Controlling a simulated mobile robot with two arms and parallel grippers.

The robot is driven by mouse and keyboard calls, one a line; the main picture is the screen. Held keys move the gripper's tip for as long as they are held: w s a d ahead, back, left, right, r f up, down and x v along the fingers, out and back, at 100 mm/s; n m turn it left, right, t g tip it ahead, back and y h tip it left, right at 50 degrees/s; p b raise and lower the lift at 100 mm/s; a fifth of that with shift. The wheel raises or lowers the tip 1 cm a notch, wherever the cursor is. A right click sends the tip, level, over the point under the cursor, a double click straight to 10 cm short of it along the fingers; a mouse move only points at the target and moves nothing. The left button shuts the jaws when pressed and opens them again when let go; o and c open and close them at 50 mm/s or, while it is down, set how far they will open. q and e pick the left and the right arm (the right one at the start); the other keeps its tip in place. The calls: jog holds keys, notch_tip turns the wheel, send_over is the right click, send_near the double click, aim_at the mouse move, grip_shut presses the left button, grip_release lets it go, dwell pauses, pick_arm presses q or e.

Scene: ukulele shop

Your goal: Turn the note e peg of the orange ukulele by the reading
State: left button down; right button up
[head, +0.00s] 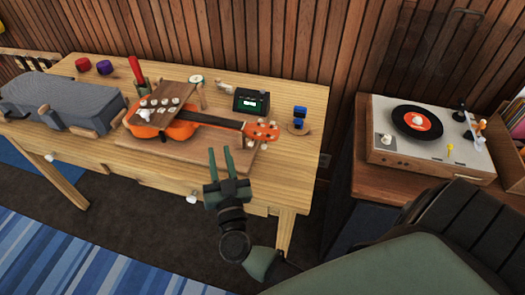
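The orange ukulele (178,130) lies on a wooden board (190,158) on the workbench, its neck pointing right. Its orange headstock (262,131) with light pegs is at the right end; I cannot tell which peg is the note e peg. A small dark tuner (251,101) with a lit green display stands behind the neck; its reading is too small to make out. My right gripper (220,151) is open and empty, fingers apart, in front of the neck and left of the headstock. My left gripper is not in view.
A brown wooden piece (167,101) with light knobs covers part of the ukulele body. A grey case (60,100) lies at the left of the workbench (308,93). A record player (425,138) is farther right.

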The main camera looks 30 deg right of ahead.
aim_at(264, 147)
jog(key=s+d+f+m+g+h, duration=0.1)
jog(key=d+f+g+h, duration=0.1)
jog(key=s+d+f+m+g+h, duration=0.1)
jog(key=d+f+g+h, duration=0.1)
jog(key=d, duration=0.1)
jog(key=s+d+f+m+g+h, duration=0.2)
jog(key=f+g, duration=0.1)
jog(key=shift+d, duration=0.15)
jog(key=shift+s+d+f+h, duration=0.1)
jog(key=shift+d+f+h, duration=0.05)
jog(key=shift+d+h, duration=0.15)
jog(key=p+x, duration=0.1)
jog(key=x, duration=0.6)
jog(key=shift+d+f, duration=0.15)
jog(key=shift+d, duration=0.1)
grip_shut()
